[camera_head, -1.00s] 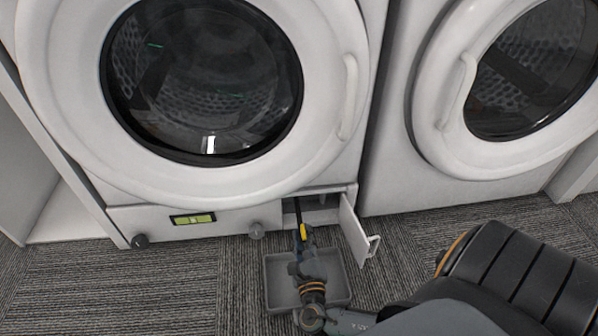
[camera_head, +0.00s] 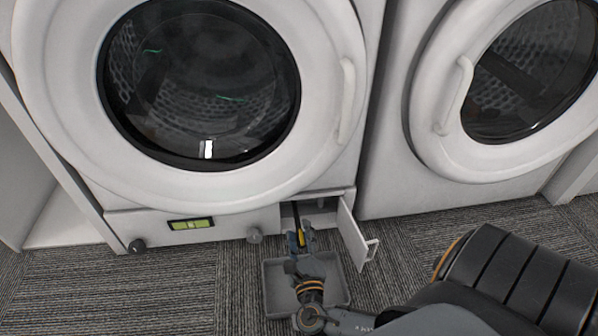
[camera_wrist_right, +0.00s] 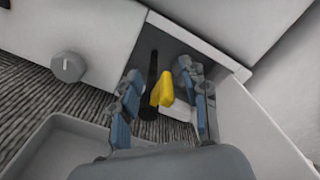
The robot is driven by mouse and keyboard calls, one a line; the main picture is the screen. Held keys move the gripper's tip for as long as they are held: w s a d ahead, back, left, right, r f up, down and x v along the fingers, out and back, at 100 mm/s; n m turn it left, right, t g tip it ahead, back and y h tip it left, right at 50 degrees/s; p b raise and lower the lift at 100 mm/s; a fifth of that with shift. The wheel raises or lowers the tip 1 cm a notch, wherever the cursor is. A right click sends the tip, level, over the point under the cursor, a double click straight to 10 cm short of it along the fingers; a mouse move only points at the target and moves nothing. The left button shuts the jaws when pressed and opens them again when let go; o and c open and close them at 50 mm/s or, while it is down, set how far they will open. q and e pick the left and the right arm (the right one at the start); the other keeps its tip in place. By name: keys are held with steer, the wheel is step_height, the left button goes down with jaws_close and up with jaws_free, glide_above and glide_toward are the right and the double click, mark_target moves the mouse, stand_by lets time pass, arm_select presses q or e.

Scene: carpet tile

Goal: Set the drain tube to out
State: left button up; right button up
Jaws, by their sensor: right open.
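The drain tube appears as a thin black tube (camera_head: 297,212) in the open compartment at the washer's lower right. The black tube (camera_wrist_right: 152,72) also shows in the right wrist view, with a yellow piece (camera_wrist_right: 163,90) beside it; whether they are joined I cannot tell. My right gripper (camera_head: 300,241) is at the compartment's mouth, above the grey tray. In the wrist view its blue-grey fingers (camera_wrist_right: 160,85) are spread, with the yellow piece between them and the tube near the left finger. No grip shows. My left gripper is not in view.
The small compartment door (camera_head: 352,232) stands open on the right, close to my gripper. A grey tray (camera_head: 277,298) lies on the carpet below. A round knob (camera_head: 254,235) is left of the opening. A second machine (camera_head: 390,180) stands to the right.

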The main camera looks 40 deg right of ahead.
step_height(320, 180, up, 6)
steer(key=shift+r, duration=0.25)
steer(key=shift+a, duration=0.1)
stand_by(0.4)
